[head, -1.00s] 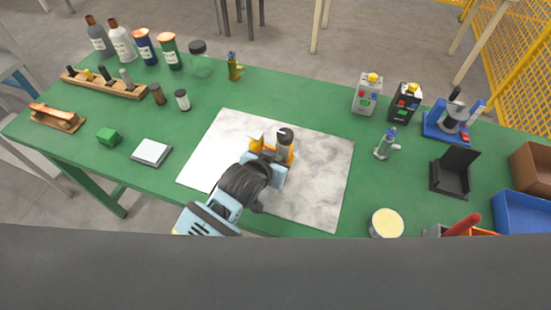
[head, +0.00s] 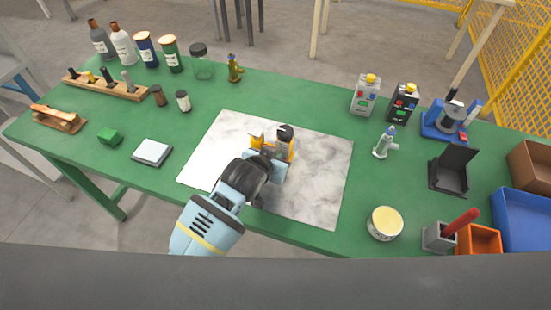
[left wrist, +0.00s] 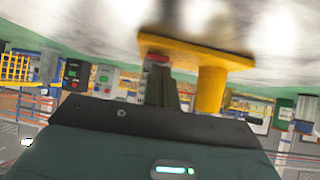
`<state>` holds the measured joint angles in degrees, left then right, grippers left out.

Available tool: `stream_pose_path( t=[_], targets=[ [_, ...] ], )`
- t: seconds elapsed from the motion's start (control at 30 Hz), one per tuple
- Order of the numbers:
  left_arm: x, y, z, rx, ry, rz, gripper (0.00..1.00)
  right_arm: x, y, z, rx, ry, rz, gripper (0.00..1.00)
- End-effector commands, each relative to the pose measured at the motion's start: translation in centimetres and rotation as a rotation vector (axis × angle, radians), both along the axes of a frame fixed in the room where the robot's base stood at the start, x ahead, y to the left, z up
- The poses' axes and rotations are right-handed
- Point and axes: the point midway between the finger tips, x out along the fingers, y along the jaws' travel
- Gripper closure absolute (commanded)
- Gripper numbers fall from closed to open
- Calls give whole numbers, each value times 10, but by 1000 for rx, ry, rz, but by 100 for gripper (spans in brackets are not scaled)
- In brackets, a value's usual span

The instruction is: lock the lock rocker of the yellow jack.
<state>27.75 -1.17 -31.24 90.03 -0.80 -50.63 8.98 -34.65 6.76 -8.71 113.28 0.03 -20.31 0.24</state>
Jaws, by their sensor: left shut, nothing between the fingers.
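The yellow jack (head: 257,138) stands on the marble slab (head: 318,175), with a grey, black-topped cylinder (head: 285,133) at its right. In the left wrist view the jack (left wrist: 211,88) shows large as a yellow plate and post, with the scene upside down. A small red part (left wrist: 157,58) shows beside its plate; I cannot tell whether it is the lock rocker or how it is set. My left gripper (head: 268,160) is shut and empty, right in front of the jack. Its dark fingers (left wrist: 160,88) are close to the red part; contact is unclear. My right gripper is out of view.
A silver-grey fitting (head: 385,143) and two button boxes (head: 366,95) stand right of the slab. A round tin (head: 385,223), a black stand (head: 453,170) and bins (head: 522,220) are further right. Bottles and a wooden rack (head: 105,84) are at the left. The slab around the jack is clear.

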Motion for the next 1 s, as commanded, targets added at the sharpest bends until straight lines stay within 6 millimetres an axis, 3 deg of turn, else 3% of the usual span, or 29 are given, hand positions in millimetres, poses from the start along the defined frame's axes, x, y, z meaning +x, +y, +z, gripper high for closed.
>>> stream_pose_path(
  t=[0.6,1.0],
  targets=[
    [9,-5,3,-2,-2,-1,100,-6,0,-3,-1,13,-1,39],
    [-24,12,34,-2,-7,0,100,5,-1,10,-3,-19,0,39]
  ],
)
